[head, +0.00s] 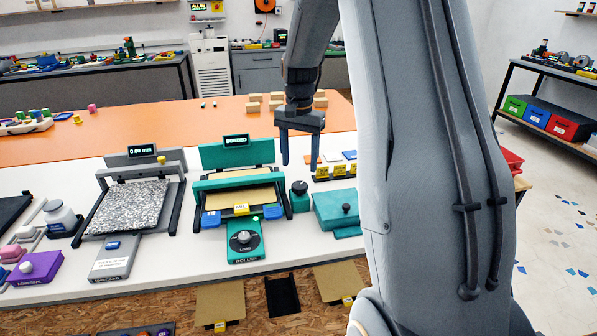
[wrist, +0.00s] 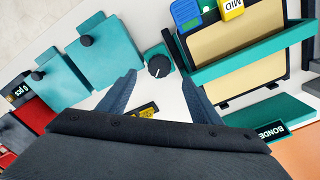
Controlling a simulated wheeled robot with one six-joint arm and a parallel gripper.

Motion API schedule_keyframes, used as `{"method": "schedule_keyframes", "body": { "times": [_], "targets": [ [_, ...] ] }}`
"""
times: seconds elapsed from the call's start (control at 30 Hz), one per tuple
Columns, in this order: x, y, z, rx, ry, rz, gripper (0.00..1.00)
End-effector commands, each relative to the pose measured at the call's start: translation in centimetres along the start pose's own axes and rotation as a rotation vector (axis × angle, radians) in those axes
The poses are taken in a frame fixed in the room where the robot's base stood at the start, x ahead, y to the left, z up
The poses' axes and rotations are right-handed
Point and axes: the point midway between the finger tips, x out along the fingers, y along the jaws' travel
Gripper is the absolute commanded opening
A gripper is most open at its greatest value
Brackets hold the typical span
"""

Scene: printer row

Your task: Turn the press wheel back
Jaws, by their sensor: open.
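The teal press (head: 238,155) stands at the middle of the white bench, its display reading BONDED. A tan sheet (head: 240,198) lies under its bar. A dark round knob (head: 299,187) on a teal base stands at the press's right side; it also shows in the wrist view (wrist: 159,66). A grey dial (head: 244,237) sits on the teal control box in front. I cannot tell which of these is the press wheel. My gripper (head: 300,158) is open and empty, pointing down above and behind the knob. In the wrist view, the fingers (wrist: 159,80) spread to either side below the knob.
A teal box (head: 335,208) with a black knob stands right of the dark knob. Yellow labels and small tiles (head: 334,157) lie behind it. A grey machine (head: 130,205) with a speckled plate stands left of the press. Wooden blocks (head: 275,101) lie on the orange surface.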

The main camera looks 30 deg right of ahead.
Motion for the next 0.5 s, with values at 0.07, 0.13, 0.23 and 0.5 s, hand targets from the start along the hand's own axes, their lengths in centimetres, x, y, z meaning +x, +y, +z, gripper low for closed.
{"method": "schedule_keyframes", "body": {
  "times": [0.07,0.13,0.23,0.5],
  "targets": [
    [-0.4,0.0,0.0,0.0,0.001,-0.001,0.59],
    [-0.5,0.0,0.0,0.0,0.001,-0.001,0.59],
    [-0.6,0.0,0.0,0.0,0.0,0.0,0.59],
    [-0.5,-0.1,1.7,-0.051,0.002,-0.001,0.59]
  ]
}}
